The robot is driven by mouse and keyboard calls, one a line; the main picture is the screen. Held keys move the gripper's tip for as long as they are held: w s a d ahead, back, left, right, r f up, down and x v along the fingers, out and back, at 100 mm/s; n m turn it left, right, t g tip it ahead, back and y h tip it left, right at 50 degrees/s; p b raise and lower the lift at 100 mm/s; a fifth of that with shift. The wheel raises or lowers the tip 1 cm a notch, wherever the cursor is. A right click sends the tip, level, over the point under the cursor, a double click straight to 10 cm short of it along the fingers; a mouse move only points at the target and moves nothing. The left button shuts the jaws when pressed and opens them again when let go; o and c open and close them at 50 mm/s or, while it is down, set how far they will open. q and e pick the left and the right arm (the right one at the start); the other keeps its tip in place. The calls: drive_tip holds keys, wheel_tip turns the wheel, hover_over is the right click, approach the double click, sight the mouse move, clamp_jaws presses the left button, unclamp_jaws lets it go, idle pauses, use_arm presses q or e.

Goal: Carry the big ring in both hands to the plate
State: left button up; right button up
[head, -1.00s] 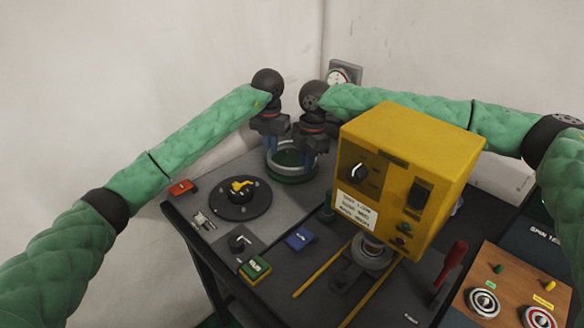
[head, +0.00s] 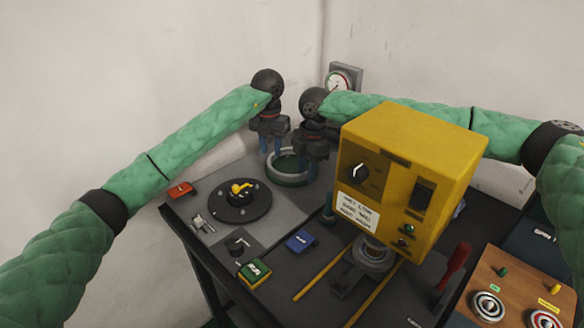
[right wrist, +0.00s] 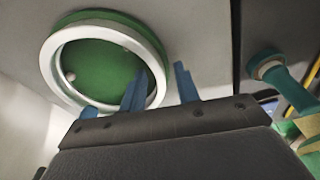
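The big ring (head: 272,177) is pale grey and lies low around the green face of the plate (head: 290,164) at the table's back corner. In the right wrist view the ring (right wrist: 158,62) encircles the green plate (right wrist: 100,70), with green also showing past its upper-left edge. My left gripper (head: 272,147) points down at the ring's back left; its fingertips are too small to judge. My right gripper (head: 307,174) is at the ring's right. In its wrist view the blue fingers (right wrist: 160,68) stand apart on either side of the ring wall, with a gap visible.
A yellow box (head: 405,170) stands close to the right of my right gripper. A dark round dial (head: 235,207) with a yellow piece lies left of the ring. A gauge (head: 342,78) is on the wall behind. Bare grey surface lies between dial and ring.

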use_arm(q)
wheel_tip(320, 180, up, 10)
drive_tip(key=shift+r, duration=0.15)
use_arm(e)
wheel_tip(320, 180, up, 12)
drive_tip(key=d, duration=0.1)
drive_tip(key=shift+w+d, duration=0.15)
drive_tip(key=shift+w, duration=0.3)
drive_tip(key=shift+f, duration=0.15)
